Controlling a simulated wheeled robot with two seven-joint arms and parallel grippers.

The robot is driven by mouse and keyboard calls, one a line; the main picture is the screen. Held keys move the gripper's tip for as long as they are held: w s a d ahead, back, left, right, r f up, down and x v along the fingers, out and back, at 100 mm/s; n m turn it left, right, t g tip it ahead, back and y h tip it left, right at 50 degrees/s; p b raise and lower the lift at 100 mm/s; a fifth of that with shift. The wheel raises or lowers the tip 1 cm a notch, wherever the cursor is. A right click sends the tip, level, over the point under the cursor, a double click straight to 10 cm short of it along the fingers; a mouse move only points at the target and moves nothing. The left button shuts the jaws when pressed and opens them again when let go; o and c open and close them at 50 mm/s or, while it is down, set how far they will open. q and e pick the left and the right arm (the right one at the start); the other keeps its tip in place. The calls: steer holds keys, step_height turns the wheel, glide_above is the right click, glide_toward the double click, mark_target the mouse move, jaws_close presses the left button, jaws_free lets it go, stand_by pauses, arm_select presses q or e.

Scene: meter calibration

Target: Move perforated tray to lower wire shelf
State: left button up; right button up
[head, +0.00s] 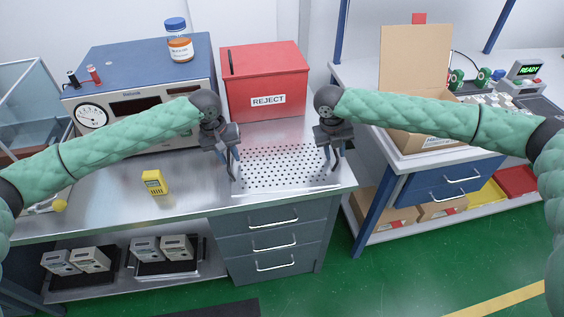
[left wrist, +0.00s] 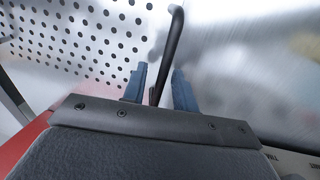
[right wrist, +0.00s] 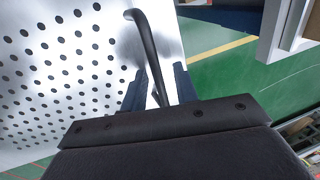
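The perforated tray (head: 280,178) is a pale metal sheet with dark holes, lying flat on the steel bench top. It has a dark curved handle at each side. My left gripper (head: 231,158) is at its left handle. In the left wrist view that handle (left wrist: 174,40) stands between the two blue fingers, with gaps showing. My right gripper (head: 330,153) is at the right handle; in the right wrist view this handle (right wrist: 146,40) also passes between parted fingers. Both grippers look open. A lower shelf (head: 205,268) runs under the bench's left part; I cannot tell whether it is wire.
Small grey meters on black trays (head: 168,268) occupy the lower shelf. A red REJECT box (head: 265,82) stands behind the tray. A yellow meter (head: 153,182) and a blue instrument (head: 135,65) are left. Drawers (head: 275,243) sit below the tray. Green floor (head: 370,275) is open in front.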

arm_select(q)
jaws_close()
arm_select(e)
jaws_close()
steer(key=shift+r, duration=0.1)
stand_by(1.0)
